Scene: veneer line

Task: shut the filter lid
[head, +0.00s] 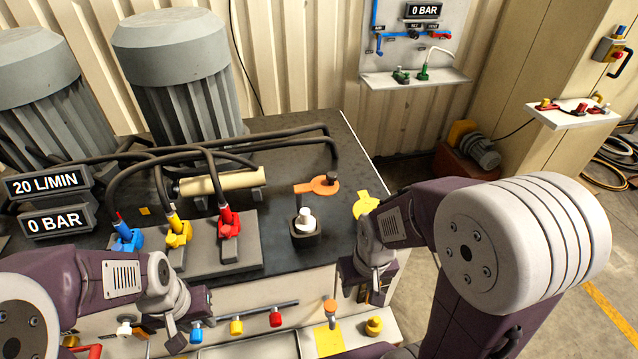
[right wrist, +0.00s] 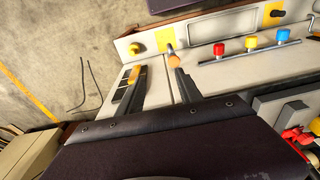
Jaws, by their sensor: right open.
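I cannot tell for certain which part is the filter lid. An orange flat piece with a round end (head: 318,187) lies on the dark bench top, by a black block with a white cap (head: 305,222). A yellow round tab (head: 366,205) shows at the bench's right edge, partly behind my right arm. My right gripper (head: 372,290) points down at the bench's front right corner; in the right wrist view (right wrist: 158,85) its fingers are apart with nothing gripped. My left gripper (head: 187,328) is low at the front left; its finger gap is not clear.
Red (head: 229,222), yellow (head: 178,231) and blue (head: 127,235) hose couplings stand on the bench, with black hoses arching above. A front ledge carries an orange-topped post (head: 330,310) and a yellow knob (head: 374,326). Grey motors (head: 180,80) stand behind. Floor is open at right.

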